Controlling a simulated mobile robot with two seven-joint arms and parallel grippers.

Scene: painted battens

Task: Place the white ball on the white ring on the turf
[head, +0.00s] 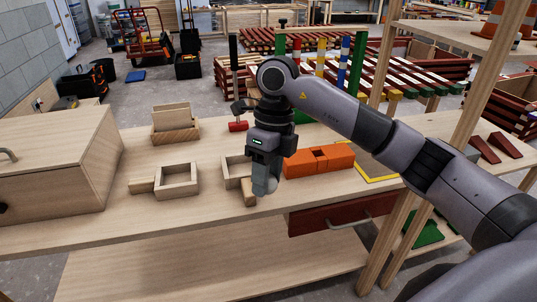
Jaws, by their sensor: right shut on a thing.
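I see no white ball, white ring or clear patch of turf in the head view. My right gripper (265,187) points down at the front of the workbench, its jaws shut. A pale wooden handle-like piece (249,195) shows at its fingertips and seems to be what it holds; the fingers hide part of it. This piece lies at the front of a small open wooden box (234,168), partly hidden by the gripper. A similar open box (178,181) with a block-like handle (142,185) stands to the left. My left gripper is out of view.
Orange blocks (318,161) stand right of my gripper, by a yellow-edged panel (378,179). A large wooden chest (60,165) fills the bench's left end. A wooden holder (175,133) and a red-headed tool (238,126) stand behind. Shelf posts (384,240) rise at right.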

